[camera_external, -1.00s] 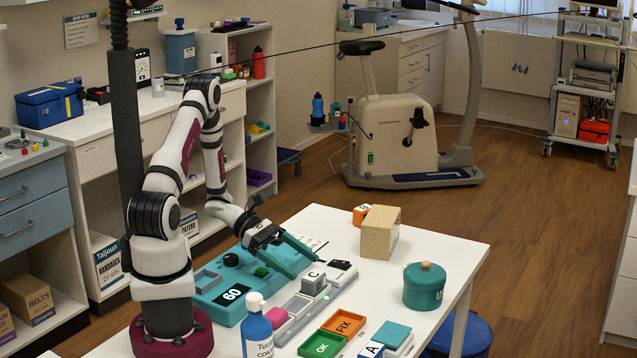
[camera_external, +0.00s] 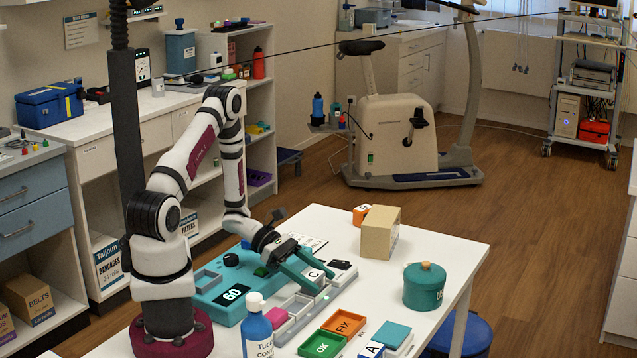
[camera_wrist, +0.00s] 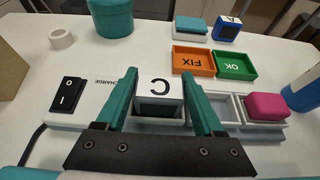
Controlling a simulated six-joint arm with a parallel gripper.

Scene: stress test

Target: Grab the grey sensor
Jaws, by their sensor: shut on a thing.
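The grey sensor (camera_external: 314,274), a small block with a white face marked C, is at the charging dock's row of grey compartments. In the wrist view the grey sensor (camera_wrist: 160,92) sits between my two teal fingers. My gripper (camera_external: 311,277) is shut on it from both sides; it also fills the lower middle of the wrist view (camera_wrist: 158,86). The fingers partly hide the block's sides. I cannot tell whether its base is still seated in its compartment.

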